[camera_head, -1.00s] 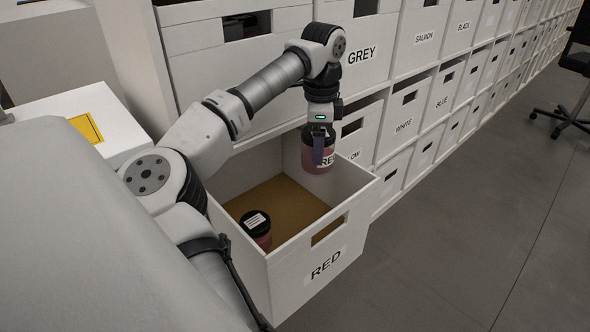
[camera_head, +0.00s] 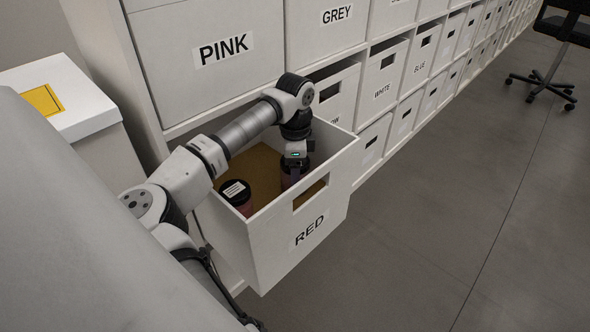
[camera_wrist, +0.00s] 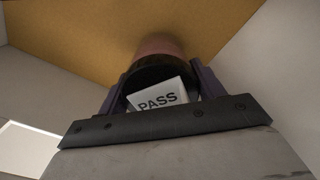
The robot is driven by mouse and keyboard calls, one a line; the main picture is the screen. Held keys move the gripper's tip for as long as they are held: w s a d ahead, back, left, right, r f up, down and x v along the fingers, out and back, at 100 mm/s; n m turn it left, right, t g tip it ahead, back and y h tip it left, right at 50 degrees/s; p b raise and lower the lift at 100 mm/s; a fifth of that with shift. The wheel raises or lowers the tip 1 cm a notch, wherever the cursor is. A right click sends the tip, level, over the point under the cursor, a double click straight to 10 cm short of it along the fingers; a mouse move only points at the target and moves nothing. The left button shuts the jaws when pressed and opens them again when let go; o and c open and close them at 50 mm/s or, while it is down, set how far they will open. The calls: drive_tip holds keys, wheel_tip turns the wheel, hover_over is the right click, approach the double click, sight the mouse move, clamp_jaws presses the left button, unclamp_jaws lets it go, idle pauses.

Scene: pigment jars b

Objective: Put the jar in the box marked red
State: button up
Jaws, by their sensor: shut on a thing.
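The box marked RED (camera_head: 318,258) is pulled out from the shelf, open at the top, with a brown floor. My gripper (camera_head: 294,168) is down inside it and shut on a jar (camera_head: 290,180) with a dark lid and reddish body. In the wrist view my gripper (camera_wrist: 158,92) has a finger on each side of the jar's lid, and a white label reading PASS (camera_wrist: 158,97) shows on the lid. The held jar (camera_wrist: 160,45) is over the brown floor; I cannot tell whether it touches it. The jar's lower part is hidden in the head view.
Another dark-lidded red jar (camera_head: 236,196) stands in the box's near left part. Closed drawers marked PINK (camera_head: 215,75), GREY (camera_head: 325,45) and WHITE (camera_head: 382,80) are behind. A white box with a yellow label (camera_head: 60,95) is at left, an office chair (camera_head: 552,70) at far right.

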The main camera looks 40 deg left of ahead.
drive_tip(key=shift+f, duration=0.25)
drive_tip(key=o, duration=1.1)
drive_tip(key=shift+c, duration=0.2)
wheel_tip(320, 180, up, 12)
drive_tip(key=shift+r+p, duration=0.1)
drive_tip(key=shift+p, duration=1.05)
